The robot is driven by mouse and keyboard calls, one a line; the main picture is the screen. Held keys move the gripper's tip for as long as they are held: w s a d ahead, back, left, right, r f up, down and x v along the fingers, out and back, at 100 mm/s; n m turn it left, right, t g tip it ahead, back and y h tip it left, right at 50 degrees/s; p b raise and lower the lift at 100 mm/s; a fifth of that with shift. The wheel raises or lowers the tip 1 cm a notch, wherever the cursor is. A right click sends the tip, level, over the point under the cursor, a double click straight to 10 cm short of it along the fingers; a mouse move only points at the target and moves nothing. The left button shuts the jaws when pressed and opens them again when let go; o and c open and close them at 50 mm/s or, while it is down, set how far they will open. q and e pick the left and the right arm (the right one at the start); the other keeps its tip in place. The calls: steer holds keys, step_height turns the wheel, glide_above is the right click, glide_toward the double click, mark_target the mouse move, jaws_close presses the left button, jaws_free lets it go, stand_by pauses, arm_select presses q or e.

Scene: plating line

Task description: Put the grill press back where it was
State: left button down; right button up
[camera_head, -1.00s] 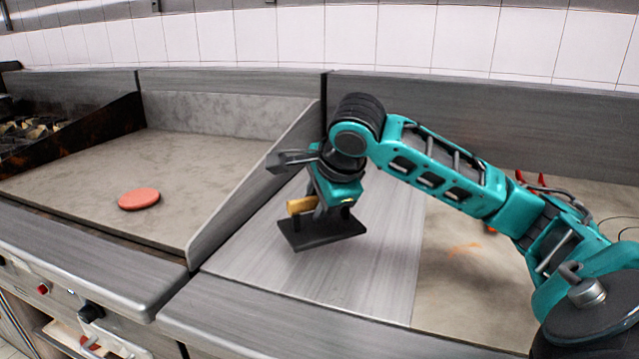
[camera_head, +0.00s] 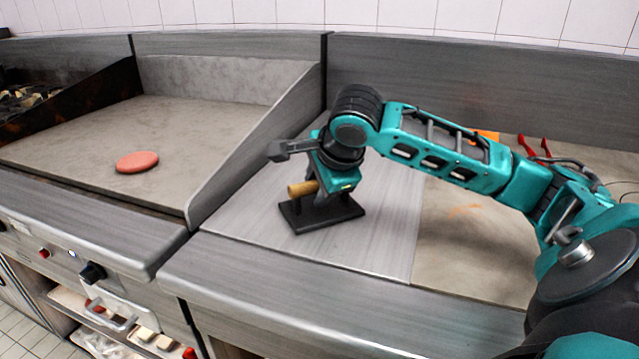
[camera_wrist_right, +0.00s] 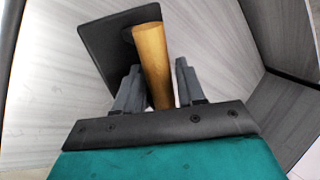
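The grill press (camera_head: 322,214) has a flat dark plate and a tan wooden handle. It is on, or only just above, the grey steel counter between the griddle's side wall and the beige surface; I cannot tell which. My right gripper (camera_head: 318,190) comes down over it. Part of the plate (camera_wrist_right: 108,45) shows behind. My left gripper is not in view.
A round reddish patty (camera_head: 137,162) lies on the griddle (camera_head: 70,150) at left, behind a slanted steel side wall (camera_head: 255,135). Red-handled items (camera_head: 535,145) and an orange object (camera_head: 486,135) are behind my right arm. The steel counter (camera_head: 375,240) around the press is clear.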

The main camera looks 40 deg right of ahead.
steer(key=shift+o, duration=1.4)
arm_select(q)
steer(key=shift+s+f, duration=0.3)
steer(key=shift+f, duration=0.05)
arm_select(e)
steer(key=shift+r, duration=0.1)
arm_select(q)
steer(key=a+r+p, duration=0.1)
steer(key=p, duration=0.1)
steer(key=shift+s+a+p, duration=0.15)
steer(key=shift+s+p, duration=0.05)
steer(key=shift+p, duration=0.15)
arm_select(e)
steer(key=v, duration=1.2)
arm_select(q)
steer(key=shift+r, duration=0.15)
arm_select(e)
steer(key=shift+w+r, duration=0.1)
